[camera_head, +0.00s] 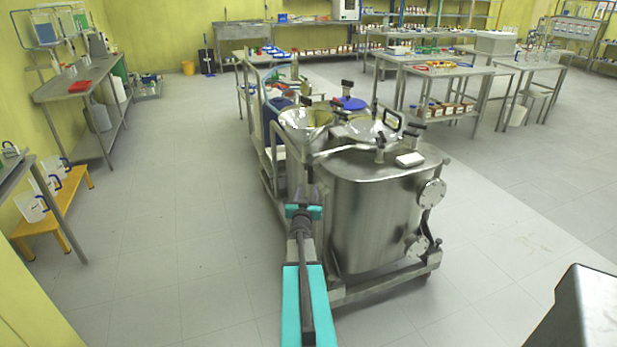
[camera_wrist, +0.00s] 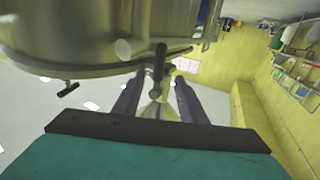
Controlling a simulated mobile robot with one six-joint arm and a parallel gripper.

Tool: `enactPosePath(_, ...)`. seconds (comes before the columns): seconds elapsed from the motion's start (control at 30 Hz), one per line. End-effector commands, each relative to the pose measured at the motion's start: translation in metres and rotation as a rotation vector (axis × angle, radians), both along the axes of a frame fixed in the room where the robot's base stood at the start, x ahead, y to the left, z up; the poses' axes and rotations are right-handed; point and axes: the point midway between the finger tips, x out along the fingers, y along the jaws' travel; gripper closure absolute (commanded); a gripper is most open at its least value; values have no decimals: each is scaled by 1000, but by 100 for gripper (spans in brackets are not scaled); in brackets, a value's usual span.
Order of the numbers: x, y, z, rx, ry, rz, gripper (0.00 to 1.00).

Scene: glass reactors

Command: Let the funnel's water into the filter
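In the wrist view a curved steel vessel wall (camera_wrist: 75,30) fills the upper left. A dark valve-like lever (camera_wrist: 158,65) with a round knob end shows below it. My gripper (camera_head: 308,193) is at the left side of the cart. In the wrist view its two fingers (camera_wrist: 157,88) are apart, with the lever between them and gaps at both sides. The water itself is not clearly visible.
The cart frame (camera_head: 365,289) runs around the tank's foot. A blue container (camera_head: 277,118) stands at the cart's far left. The floor left of the cart is clear; a yellow bench (camera_head: 52,222) stands by the wall.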

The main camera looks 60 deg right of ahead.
Motion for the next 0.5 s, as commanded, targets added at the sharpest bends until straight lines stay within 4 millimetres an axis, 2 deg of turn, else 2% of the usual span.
enactPosePath(0.5, 21, -41, 0, 1, 0, 0, 62)
